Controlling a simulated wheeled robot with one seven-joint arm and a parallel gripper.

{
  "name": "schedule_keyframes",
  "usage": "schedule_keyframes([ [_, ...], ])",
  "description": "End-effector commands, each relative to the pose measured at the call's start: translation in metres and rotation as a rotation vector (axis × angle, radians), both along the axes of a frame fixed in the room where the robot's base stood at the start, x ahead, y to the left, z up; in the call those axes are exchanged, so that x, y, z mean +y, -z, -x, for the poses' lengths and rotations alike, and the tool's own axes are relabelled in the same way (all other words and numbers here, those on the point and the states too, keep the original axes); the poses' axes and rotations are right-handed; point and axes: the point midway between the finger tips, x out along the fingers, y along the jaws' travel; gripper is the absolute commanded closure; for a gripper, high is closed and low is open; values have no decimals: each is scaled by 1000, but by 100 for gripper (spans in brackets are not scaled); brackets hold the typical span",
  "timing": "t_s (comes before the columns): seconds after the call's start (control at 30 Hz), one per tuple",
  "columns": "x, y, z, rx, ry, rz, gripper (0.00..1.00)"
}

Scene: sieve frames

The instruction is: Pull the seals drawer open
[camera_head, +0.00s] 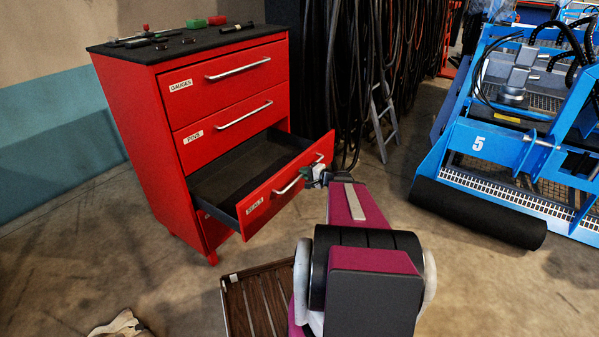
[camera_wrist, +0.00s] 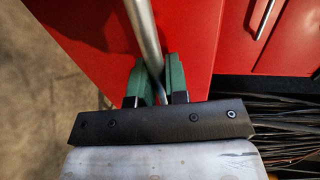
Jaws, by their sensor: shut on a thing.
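The seals drawer (camera_head: 262,199) is the third drawer of the red cabinet (camera_head: 134,137). It stands well out from the cabinet, and its dark inside looks empty in the head view. Its label is at the left of its front. My gripper (camera_head: 311,174) is at the right part of the drawer's metal handle (camera_head: 289,185). In the wrist view, the green fingers of my gripper (camera_wrist: 159,82) are shut on the handle bar (camera_wrist: 144,35), one on each side. The red drawer front (camera_wrist: 100,45) lies just behind them.
The gauges drawer (camera_head: 225,75) and pins drawer (camera_head: 232,121) above are closed. Small tools lie on the cabinet top (camera_head: 183,47). A slatted wooden piece (camera_head: 262,303) is on the floor below. Hanging black cables (camera_head: 340,70) and a blue machine (camera_head: 490,145) stand to the right.

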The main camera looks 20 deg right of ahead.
Motion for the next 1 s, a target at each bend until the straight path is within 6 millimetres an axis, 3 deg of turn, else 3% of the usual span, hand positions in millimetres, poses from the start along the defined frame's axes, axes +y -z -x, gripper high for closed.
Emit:
schedule_keyframes([
  [0.33,0,0,1,0,-2,0,100],
  [0.37,0,0,1,0,-2,1,79],
  [0.4,0,0,1,0,-2,1,66],
  [0.43,0,0,1,0,-2,1,62],
  [0.77,-2,0,3,0,0,0,62],
  [1.0,-19,-7,27,0,2,0,62],
])
